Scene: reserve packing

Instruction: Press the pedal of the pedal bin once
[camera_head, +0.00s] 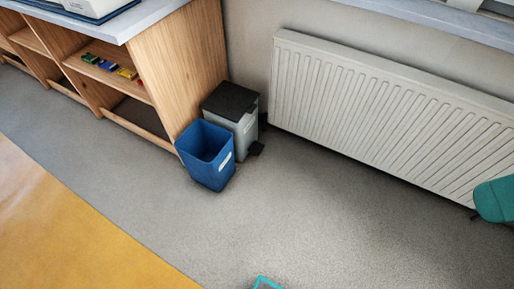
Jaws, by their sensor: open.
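The pedal bin (242,121) stands on the floor against the wall, between the wooden shelf unit and the radiator. It has a grey body with a pale label and a black lid, and the lid is shut. Its black pedal (256,149) sticks out low at the front right, near the floor, and nothing visible touches it. A blue open bin stands in front and to the left, hiding part of the pedal bin's body. My gripper is not in view.
The blue bin (207,174) stands beside the wooden shelf unit (185,75). A white radiator (390,115) runs along the wall. A teal object (495,199) is at the right edge; a teal edge (267,283) shows at the bottom. The grey floor (310,215) between is clear.

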